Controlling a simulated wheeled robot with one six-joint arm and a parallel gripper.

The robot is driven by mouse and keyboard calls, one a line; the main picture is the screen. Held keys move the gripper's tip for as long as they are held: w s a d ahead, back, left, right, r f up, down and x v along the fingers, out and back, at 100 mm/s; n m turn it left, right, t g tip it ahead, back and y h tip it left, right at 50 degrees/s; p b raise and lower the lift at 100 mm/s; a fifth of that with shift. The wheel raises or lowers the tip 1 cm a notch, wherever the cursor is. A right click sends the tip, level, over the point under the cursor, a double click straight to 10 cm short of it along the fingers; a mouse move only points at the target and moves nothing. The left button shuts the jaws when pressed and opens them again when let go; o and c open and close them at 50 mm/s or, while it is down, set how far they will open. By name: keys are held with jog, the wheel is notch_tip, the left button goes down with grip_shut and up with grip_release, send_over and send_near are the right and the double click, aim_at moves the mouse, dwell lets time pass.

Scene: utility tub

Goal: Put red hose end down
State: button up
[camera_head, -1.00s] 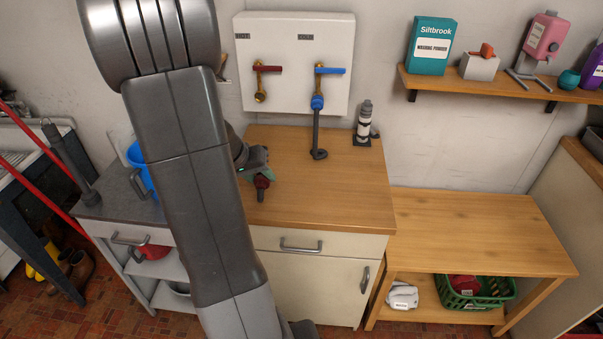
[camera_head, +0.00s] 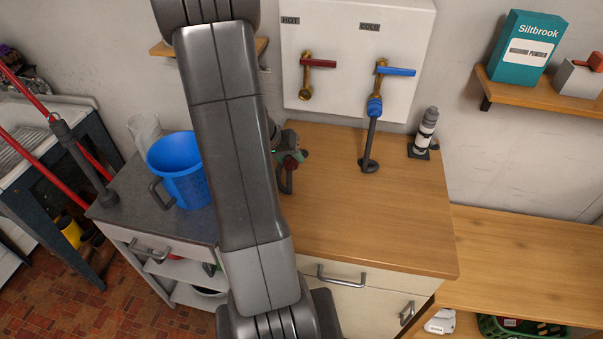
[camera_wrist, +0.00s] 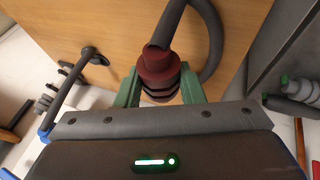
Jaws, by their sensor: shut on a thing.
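My gripper (camera_head: 290,160) is over the wooden worktop (camera_head: 370,215), below the hot tap and partly hidden behind my arm. In the wrist view, its green fingers (camera_wrist: 161,92) are shut on the ribbed red hose end (camera_wrist: 162,62). The attached dark grey hose (camera_wrist: 208,35) curves over the wood on the right. In the head view, part of that hose (camera_head: 286,180) shows below my gripper, and the red end is mostly hidden. I cannot tell whether it touches the worktop.
The red-handled hot tap (camera_head: 306,75) and blue-handled cold tap (camera_head: 383,75) are on the wall. A blue-ended hose (camera_head: 371,135) rises from the worktop to the cold tap. A grey bottle (camera_head: 426,128) stands right. A blue bucket (camera_head: 180,172) stands left. The worktop's right half is clear.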

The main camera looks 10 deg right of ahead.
aim_at(287, 167)
notch_tip(287, 167, down, 5)
jog(key=shift+w+r+b, duration=0.1)
jog(key=shift+b, duration=0.2)
jog(key=shift+f+b, duration=0.65)
jog(key=shift+b, duration=0.4)
jog(key=o, duration=1.1)
jog(key=shift+r, duration=0.1)
jog(key=shift+r+p, duration=0.7)
jog(key=shift+p, duration=0.45)
jog(key=v, duration=1.1)
jog(key=shift+a+r+p, duration=0.3)
jog(key=shift+p, duration=0.05)
